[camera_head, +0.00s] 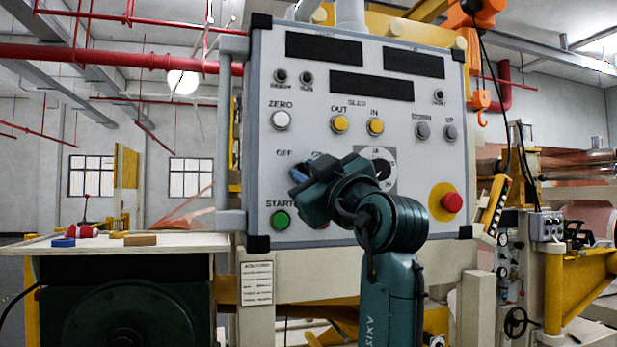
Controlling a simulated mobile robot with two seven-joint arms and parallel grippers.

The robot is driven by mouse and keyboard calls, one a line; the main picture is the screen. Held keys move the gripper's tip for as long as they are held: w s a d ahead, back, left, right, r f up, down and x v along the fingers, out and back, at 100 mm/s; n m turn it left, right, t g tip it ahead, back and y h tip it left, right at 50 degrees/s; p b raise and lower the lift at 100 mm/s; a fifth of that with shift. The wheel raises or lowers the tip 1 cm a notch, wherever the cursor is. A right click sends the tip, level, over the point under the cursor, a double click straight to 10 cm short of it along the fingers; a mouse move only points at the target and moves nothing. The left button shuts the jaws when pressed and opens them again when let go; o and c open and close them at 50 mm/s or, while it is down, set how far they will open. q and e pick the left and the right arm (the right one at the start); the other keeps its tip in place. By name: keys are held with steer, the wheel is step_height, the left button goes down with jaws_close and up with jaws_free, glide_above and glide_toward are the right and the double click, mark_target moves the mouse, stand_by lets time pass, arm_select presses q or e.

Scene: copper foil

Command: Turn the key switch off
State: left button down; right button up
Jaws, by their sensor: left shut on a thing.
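The grey-white control panel (400,112) stands upright in front of me. It carries an OFF label (284,153) and a partly covered ON label beside it. My left gripper (303,180) is at the panel just below these labels, shut on the key switch. The gripper and wrist hide most of the switch, so its angle cannot be read. A small blue part shows at the gripper's tip; I cannot tell whether it is the key or a finger. My right gripper is not in view.
A green START button (281,220) is just below the gripper, and a red button on a yellow base (452,203) is at the lower right. A round dial (382,168) is partly behind my wrist. A side table (190,241) with small items stands at left.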

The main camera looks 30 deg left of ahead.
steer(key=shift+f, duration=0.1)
arm_select(q)
steer(key=c, duration=1.7)
jaws_free()
steer(key=shift+o, duration=0.4)
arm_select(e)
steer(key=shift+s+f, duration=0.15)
arm_select(q)
steer(key=shift+d, duration=0.15)
steer(key=b+v, duration=0.3)
steer(key=v, duration=1)
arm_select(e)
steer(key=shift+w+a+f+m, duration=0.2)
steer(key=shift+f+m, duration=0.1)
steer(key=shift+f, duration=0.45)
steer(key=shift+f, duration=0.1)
